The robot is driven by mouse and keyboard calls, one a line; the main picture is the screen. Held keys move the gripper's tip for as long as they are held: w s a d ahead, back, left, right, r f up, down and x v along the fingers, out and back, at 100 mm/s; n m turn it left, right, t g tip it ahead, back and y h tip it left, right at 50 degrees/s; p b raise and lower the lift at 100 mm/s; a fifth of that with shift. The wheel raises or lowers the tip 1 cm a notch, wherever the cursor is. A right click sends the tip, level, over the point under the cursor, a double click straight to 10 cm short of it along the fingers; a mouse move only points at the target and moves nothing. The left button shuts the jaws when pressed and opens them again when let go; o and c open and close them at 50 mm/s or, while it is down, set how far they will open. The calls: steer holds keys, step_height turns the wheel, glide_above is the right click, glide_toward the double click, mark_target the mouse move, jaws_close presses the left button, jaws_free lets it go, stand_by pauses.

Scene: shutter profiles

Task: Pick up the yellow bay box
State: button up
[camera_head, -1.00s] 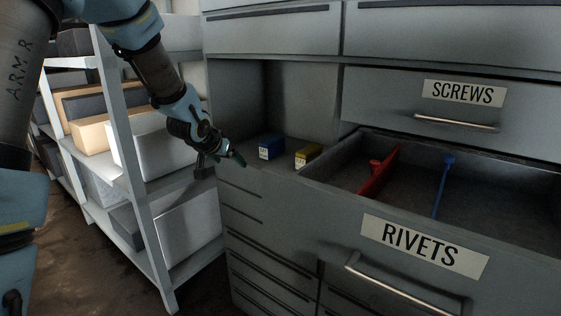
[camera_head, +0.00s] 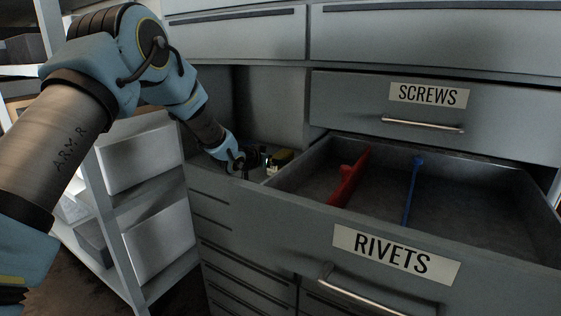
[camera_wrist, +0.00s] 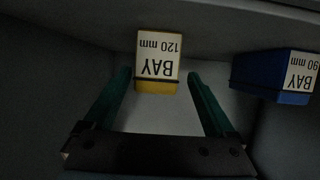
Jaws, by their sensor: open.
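The yellow bay box (camera_wrist: 157,87) has a white label reading "BAY 120 mm", upside down in the wrist view. It stands in the open bay of the cabinet, and its top shows in the head view (camera_head: 283,155). In the head view my gripper (camera_head: 262,160) reaches into the bay and hides part of the box. A blue bay box (camera_wrist: 273,78) labelled "BAY 90 mm" stands to the right in the wrist view.
The open RIVETS drawer (camera_head: 392,248) juts out beside the bay and holds a red tool (camera_head: 348,180) and a blue tool (camera_head: 411,190). The SCREWS drawer (camera_head: 430,115) above it is shut. A shelf with boxes (camera_head: 145,160) stands at the left.

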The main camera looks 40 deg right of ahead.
steer(key=shift+s+p+x, duration=0.15)
steer(key=shift+p+x, duration=0.3)
steer(key=shift+x, duration=0.6)
steer(key=shift+s+p+x, duration=0.1)
steer(key=shift+p+x, duration=0.35)
steer(key=shift+x, duration=0.55)
steer(key=shift+c, duration=0.3)
jaws_close()
